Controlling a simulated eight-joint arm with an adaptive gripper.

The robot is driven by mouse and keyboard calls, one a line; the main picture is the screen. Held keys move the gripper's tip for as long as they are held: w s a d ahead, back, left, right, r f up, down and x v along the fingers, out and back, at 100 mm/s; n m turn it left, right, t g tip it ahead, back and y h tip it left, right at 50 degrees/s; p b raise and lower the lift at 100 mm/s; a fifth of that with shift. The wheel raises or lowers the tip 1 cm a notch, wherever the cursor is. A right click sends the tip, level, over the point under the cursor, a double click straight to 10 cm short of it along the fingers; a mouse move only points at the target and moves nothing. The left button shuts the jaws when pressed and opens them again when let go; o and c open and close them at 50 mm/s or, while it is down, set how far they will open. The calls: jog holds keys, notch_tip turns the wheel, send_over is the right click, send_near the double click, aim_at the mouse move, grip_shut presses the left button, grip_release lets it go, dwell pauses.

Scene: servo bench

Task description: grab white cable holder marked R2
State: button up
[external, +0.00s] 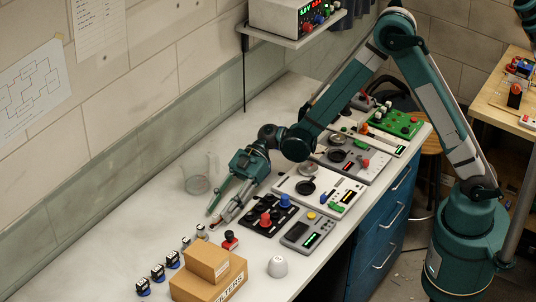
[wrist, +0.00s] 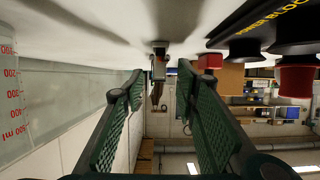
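A row of small holders with black and white bodies, some with blue bases, stands along the wall side of the bench. The holder nearest my gripper looks whitish (external: 201,230); I cannot read R2 on any of them. My gripper (external: 213,219) is open and empty, low over the bench, with its fingertips just short of that whitish holder. In the wrist view, my two green fingers (wrist: 160,88) are spread apart, and a small pale holder (wrist: 158,62) shows between and beyond their tips. Its marking is too small to read.
A red-topped button (external: 230,240) and a white dome (external: 278,266) stand near the gripper. Cardboard boxes (external: 205,284) sit at the front. A black power block (external: 266,215) and a clear beaker (external: 197,180) flank the arm. Bare bench lies left of the row.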

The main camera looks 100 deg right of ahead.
aim_at(216, 214)
jog(key=shift+b+x, duration=0.3)
jog(key=shift+x, duration=1.4)
grip_shut()
